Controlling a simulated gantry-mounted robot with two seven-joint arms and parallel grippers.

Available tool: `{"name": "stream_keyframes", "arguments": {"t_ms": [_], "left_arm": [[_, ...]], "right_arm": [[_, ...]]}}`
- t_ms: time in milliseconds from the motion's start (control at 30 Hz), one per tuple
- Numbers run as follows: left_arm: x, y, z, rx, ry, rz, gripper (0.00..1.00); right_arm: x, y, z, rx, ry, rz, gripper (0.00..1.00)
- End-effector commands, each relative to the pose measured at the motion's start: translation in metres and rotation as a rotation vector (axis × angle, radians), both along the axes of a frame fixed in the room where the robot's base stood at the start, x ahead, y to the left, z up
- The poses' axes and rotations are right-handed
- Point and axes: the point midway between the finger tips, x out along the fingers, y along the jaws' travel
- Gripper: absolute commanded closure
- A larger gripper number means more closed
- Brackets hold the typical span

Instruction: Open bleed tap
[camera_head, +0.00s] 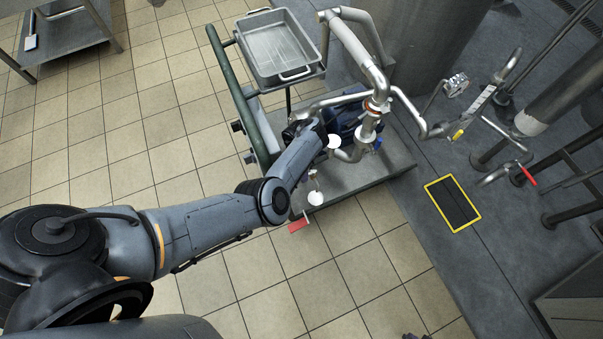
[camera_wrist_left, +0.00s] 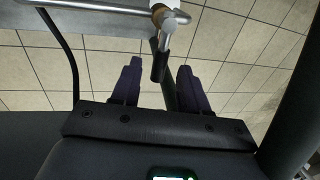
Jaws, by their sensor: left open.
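In the left wrist view, a metal pipe fitting (camera_wrist_left: 165,14) with a short dark lever (camera_wrist_left: 158,62) shows at the top centre; it looks like the bleed tap. My left gripper (camera_wrist_left: 160,66) is open, with the lever between its two dark purple fingers and a gap visible on each side. A small dark purple shape at the bottom edge may be my right gripper (camera_head: 413,336), mostly cut off.
A steel tray (camera_head: 277,47) sits on the skid beside a green rail (camera_head: 228,80). A blue handle (camera_head: 378,143), a red handle (camera_head: 298,225) and a yellow handle (camera_head: 458,134) are around the pipework. A large steel vessel (camera_head: 430,45) stands behind. Tiled floor in front is clear.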

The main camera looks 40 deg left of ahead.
Motion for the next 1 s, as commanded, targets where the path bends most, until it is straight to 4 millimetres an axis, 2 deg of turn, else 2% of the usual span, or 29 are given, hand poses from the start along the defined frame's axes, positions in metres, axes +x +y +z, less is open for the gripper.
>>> {"name": "stream_keyframes", "arguments": {"t_ms": [133, 500, 800, 1000], "left_arm": [[-0.0009, -0.0022, -0.0114, -0.001, 0.000, 0.000, 0.56], [-0.0009, -0.0026, -0.0131, 0.000, -0.001, 0.000, 0.56], [-0.0010, -0.0024, -0.0130, 0.000, 0.000, 0.000, 1.00], [-0.0010, -0.0024, -0.0129, 0.000, -0.001, 0.000, 1.00]], "right_arm": [[-0.0001, -0.0009, -0.0075, -0.004, 0.000, 0.003, 1.00], [-0.0002, -0.0020, -0.0081, -0.008, 0.001, 0.006, 1.00], [-0.0001, -0.0013, -0.0081, -0.005, 0.000, 0.004, 1.00], [0.0000, -0.0002, -0.0080, -0.001, 0.001, 0.001, 1.00]]}}
